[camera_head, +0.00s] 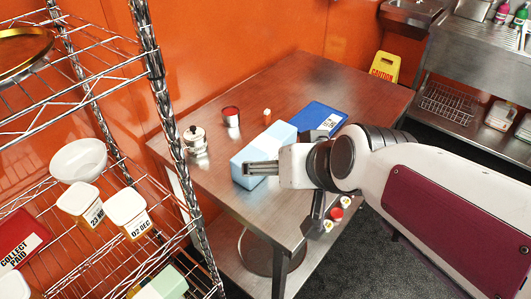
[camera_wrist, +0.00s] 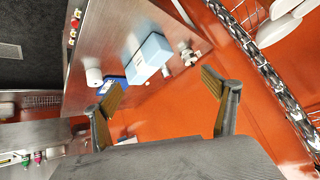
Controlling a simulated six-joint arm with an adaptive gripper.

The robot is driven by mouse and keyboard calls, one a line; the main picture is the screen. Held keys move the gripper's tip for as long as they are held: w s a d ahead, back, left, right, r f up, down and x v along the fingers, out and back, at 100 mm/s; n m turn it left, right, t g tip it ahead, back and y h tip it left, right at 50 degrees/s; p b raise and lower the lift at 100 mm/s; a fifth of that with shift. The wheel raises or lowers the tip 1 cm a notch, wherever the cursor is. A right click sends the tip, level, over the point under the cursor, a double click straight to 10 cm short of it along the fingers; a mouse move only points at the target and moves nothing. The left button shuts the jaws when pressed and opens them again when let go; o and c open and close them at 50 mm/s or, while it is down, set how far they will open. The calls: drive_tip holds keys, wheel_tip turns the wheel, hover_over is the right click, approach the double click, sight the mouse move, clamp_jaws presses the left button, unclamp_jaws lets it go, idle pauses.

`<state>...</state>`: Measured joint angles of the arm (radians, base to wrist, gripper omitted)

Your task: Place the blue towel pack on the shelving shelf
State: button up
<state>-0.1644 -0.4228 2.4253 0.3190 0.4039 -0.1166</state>
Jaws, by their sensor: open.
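The blue towel pack (camera_head: 271,140) is a pale blue block lying on the steel table (camera_head: 300,75). It also shows in the wrist view (camera_wrist: 148,57), beyond the fingertips and above the middle of the frame. My gripper (camera_head: 250,168) is in front of the pack in the head view and hides part of it. In the wrist view my gripper (camera_wrist: 160,83) has its fingers wide apart with nothing between them; the pack is apart from both. The wire shelving (camera_head: 158,85) stands at the left of the head view, with several shelves.
A bowl (camera_head: 79,162), white labelled tubs (camera_head: 127,212) and a red box (camera_head: 20,240) occupy the middle shelf. A gold tray (camera_head: 22,55) is above.

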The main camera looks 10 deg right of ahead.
drive_tip(key=w+a+m+t, duration=0.1)
drive_tip(key=w+a+t, duration=0.1)
drive_tip(key=w+a, duration=0.5)
drive_tip(key=w+f+m+t+h, duration=0.25)
drive_tip(key=w+f, duration=0.45)
drive_tip(key=w, duration=0.4)
drive_tip(key=h, duration=0.4)
approach(263, 143)
drive_tip(key=shift+w+a+r+m, duration=0.25)
drive_tip(key=shift+a+r, duration=0.2)
drive_tip(key=shift+a, duration=0.05)
drive_tip(key=shift+w+a+r+m, duration=0.2)
drive_tip(key=shift+w+a+r, duration=0.1)
drive_tip(key=shift+a+r, duration=0.15)
drive_tip(key=shift+s+d+f+h, duration=0.1)
drive_tip(key=shift+d+f+h, duration=0.15)
drive_tip(key=shift+f+h, duration=0.2)
drive_tip(key=shift+s+d+f+h, duration=0.1)
drive_tip(key=shift+d+f+h, duration=0.15)
drive_tip(key=shift+f, duration=0.25)
drive_tip(key=shift+w, duration=0.1)
drive_tip(key=shift+x, duration=1.15)
drive_tip(key=shift+f, duration=0.1)
drive_tip(key=shift+x, duration=2.55)
drive_tip(key=shift+d+f, duration=0.15)
